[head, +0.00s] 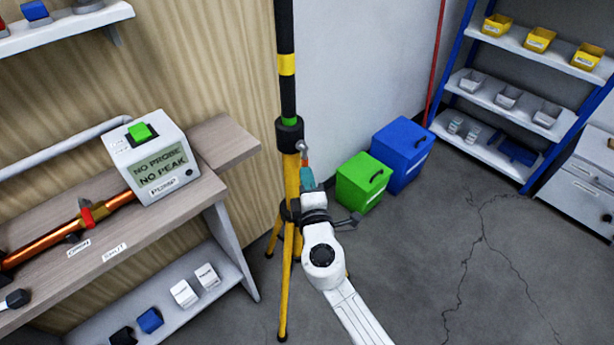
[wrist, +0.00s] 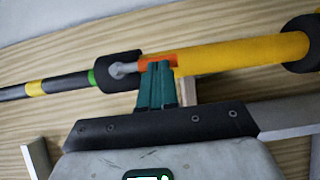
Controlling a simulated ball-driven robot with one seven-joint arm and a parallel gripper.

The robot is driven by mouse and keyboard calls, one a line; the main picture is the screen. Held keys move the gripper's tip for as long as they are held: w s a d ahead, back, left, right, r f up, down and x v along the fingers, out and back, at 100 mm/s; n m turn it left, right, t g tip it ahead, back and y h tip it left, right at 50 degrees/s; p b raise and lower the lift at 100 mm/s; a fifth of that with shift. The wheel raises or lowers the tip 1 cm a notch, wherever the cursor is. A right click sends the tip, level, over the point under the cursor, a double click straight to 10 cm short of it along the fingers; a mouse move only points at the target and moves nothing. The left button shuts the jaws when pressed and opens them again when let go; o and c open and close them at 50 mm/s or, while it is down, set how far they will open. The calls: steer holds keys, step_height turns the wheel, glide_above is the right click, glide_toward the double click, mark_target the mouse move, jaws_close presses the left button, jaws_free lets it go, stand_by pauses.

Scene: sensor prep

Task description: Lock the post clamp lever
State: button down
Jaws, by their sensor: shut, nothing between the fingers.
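The post clamp (head: 289,135) is a black collar where the dark upper post meets the yellow tube of a tripod stand. Its lever (head: 304,160) has a grey pivot and an orange handle, pointing down beside the yellow tube. In the wrist view the clamp collar (wrist: 116,72) lies left of centre, and the orange lever (wrist: 157,60) runs along the tube. My gripper (head: 307,175) has teal fingers, shut together and empty. In the wrist view the fingertips (wrist: 158,66) overlap the orange handle and hide part of it; I cannot tell if they touch.
A green box (head: 362,182) and a blue box (head: 402,153) stand behind the tripod at right. A bench (head: 140,220) with a pump unit (head: 152,160) is at left. A shelf rack (head: 500,110) stands far right. The cracked floor at front right is clear.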

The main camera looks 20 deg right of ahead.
steer(key=shift+d+f+b, duration=0.1)
steer(key=shift+f+b, duration=0.15)
steer(key=shift+b, duration=0.5)
steer(key=shift+w+d+r+n+b, duration=0.1)
steer(key=shift+n+b, duration=0.2)
steer(key=shift+b, duration=0.1)
